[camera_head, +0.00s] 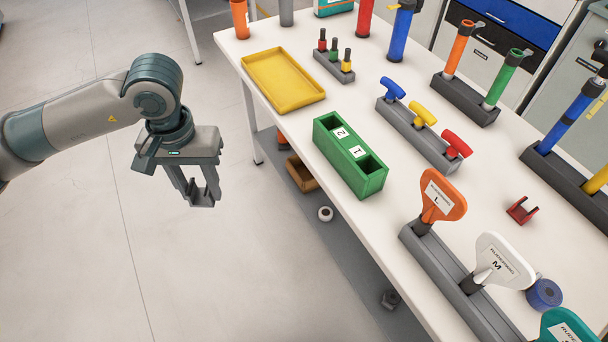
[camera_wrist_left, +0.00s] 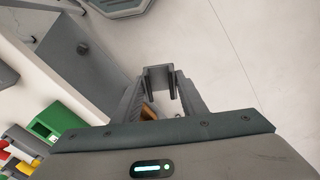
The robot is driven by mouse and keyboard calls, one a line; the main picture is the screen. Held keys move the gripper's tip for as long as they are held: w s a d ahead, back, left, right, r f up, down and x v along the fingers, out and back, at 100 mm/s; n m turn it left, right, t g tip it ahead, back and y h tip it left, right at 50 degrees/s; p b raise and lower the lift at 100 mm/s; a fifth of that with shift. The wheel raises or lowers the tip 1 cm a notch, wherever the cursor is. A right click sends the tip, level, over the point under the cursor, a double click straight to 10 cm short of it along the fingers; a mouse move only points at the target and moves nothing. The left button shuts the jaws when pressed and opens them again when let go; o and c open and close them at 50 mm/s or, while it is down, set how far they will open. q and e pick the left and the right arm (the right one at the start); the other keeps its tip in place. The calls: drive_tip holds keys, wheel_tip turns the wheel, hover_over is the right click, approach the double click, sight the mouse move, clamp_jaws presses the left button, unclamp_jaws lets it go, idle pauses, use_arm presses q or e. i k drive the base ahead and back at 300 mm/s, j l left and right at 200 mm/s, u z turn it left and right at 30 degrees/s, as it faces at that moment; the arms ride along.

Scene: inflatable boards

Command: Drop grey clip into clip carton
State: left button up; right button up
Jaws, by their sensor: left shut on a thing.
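My left gripper (camera_head: 198,191) hangs in front of the table's left edge, over the floor. It is shut on the grey clip (camera_wrist_left: 159,79), a small U-shaped piece that shows at the fingertips in the left wrist view. In the head view the clip blends with the grey fingers. A green box (camera_head: 350,158) with two compartments marked 2 and 1 stands on the table, right of the gripper. A brown open box (camera_head: 301,173) sits below the tabletop, partly hidden by it. My right gripper is out of view.
The white table (camera_head: 300,125) also holds a yellow tray (camera_head: 283,80), grey racks with coloured tools, a red clip (camera_head: 521,209) and a blue roll (camera_head: 544,293). The floor at left is clear.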

sight(305, 176)
drive_tip(key=z, duration=0.55)
drive_tip(key=j+z, duration=1.1)
drive_tip(key=k+j, duration=0.1)
drive_tip(key=j, duration=0.35)
drive_tip(key=j+z, duration=0.15)
drive_tip(key=j, duration=0.3)
drive_tip(key=k+j, duration=0.2)
drive_tip(key=j, duration=0.25)
drive_tip(key=z, duration=0.05)
